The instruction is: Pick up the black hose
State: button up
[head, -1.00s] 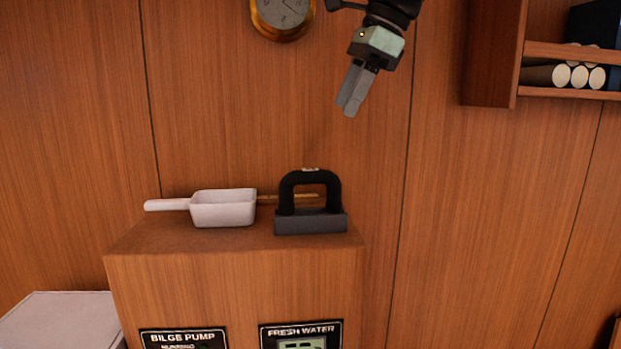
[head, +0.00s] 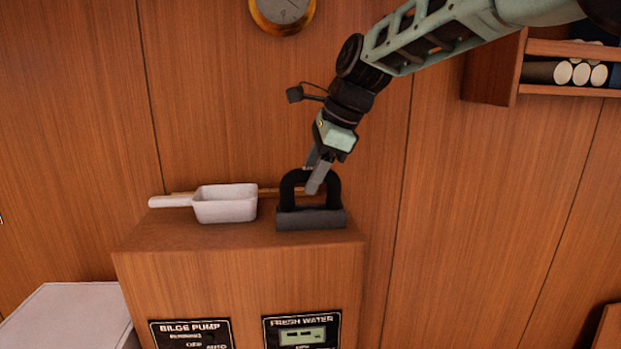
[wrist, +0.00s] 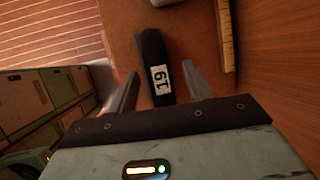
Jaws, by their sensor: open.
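The black hose (head: 289,186) is a thick upright arch on a dark grey block (head: 311,219), on top of the wooden cabinet. The fingers (wrist: 161,72) are open, one on each side of the hose in the wrist view. I cannot tell whether either finger touches it.
A white scoop (head: 226,205) lies left of the hose on the cabinet (head: 240,275). A wooden ruler-like strip (wrist: 226,35) lies close by. The wood-panelled wall stands behind. A shelf with rolls (head: 562,73) is at upper right.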

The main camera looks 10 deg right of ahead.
jog(key=shift+a+f, duration=0.2)
jog(key=shift+f, duration=0.4)
grip_shut()
jog(key=shift+w, duration=0.1)
jog(key=shift+r, duration=0.15)
notch_tip(320, 180, up, 10)
jog(key=shift+f+b, duration=0.25)
jog(key=shift+b, duration=0.8)
jog(key=shift+r, duration=0.1)
jog(key=shift+r+p, duration=0.1)
jog(key=shift+p, duration=0.3)
